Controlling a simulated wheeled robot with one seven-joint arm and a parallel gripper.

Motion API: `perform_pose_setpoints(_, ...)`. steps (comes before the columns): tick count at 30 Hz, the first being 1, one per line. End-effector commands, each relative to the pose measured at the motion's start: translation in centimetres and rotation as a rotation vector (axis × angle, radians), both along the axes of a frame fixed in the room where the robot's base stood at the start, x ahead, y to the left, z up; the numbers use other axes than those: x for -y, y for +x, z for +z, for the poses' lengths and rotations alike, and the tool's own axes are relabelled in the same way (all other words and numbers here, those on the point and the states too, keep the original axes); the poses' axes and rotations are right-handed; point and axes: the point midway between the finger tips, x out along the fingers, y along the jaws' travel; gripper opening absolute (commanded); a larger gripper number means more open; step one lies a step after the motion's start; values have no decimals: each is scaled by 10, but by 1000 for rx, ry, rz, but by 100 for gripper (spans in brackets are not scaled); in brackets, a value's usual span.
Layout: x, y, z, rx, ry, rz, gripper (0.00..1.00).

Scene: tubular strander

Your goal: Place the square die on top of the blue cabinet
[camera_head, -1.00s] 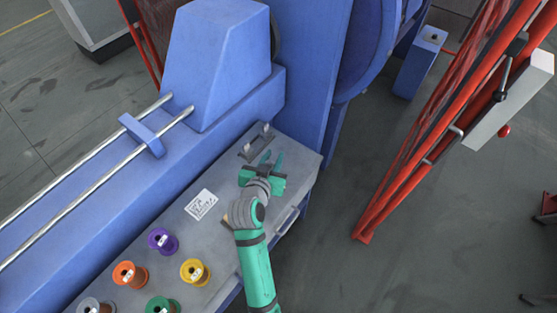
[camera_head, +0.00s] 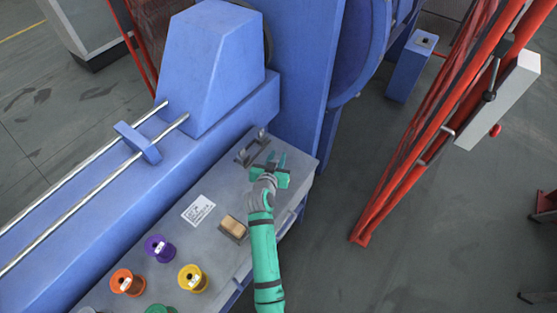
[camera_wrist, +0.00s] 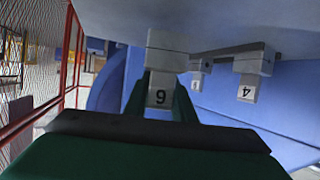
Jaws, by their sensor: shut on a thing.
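My gripper (camera_head: 276,161) is over the far end of the grey worktable, just right of a small dark rack (camera_head: 250,147). In the wrist view my gripper (camera_wrist: 160,92) has its fingers shut on a small grey block (camera_wrist: 168,60) with a tag reading 6 or 9; it looks like a die, but I cannot tell that it is square. Two other tagged blocks, one marked 4 (camera_wrist: 250,80) and one marked 1 (camera_wrist: 197,80), sit beside it at the rack. A small blue cabinet (camera_head: 406,75) stands on the floor at the upper right, with a small object on top.
The worktable (camera_head: 215,255) holds a paper sheet (camera_head: 198,210), a wooden-topped item (camera_head: 233,227) and several coloured spools. The large blue machine (camera_head: 212,70) borders its left and far sides. A red frame (camera_head: 440,130) stands to the right, with open floor (camera_head: 330,240) between.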

Motion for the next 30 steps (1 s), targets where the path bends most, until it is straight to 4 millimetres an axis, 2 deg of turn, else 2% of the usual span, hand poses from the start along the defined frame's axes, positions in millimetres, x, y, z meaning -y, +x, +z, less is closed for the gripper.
perform_pose_setpoints(4,-2,1,-14,3,-2,3,0)
perform_pose_setpoints(15,-3,0,-17,3,-1,4,0)
perform_pose_setpoints(16,-2,0,-19,0,-1,4,26)
perform_pose_setpoints(18,-3,0,-19,1,-1,4,42)
perform_pose_setpoints(30,-3,-3,-15,0,-1,4,42)
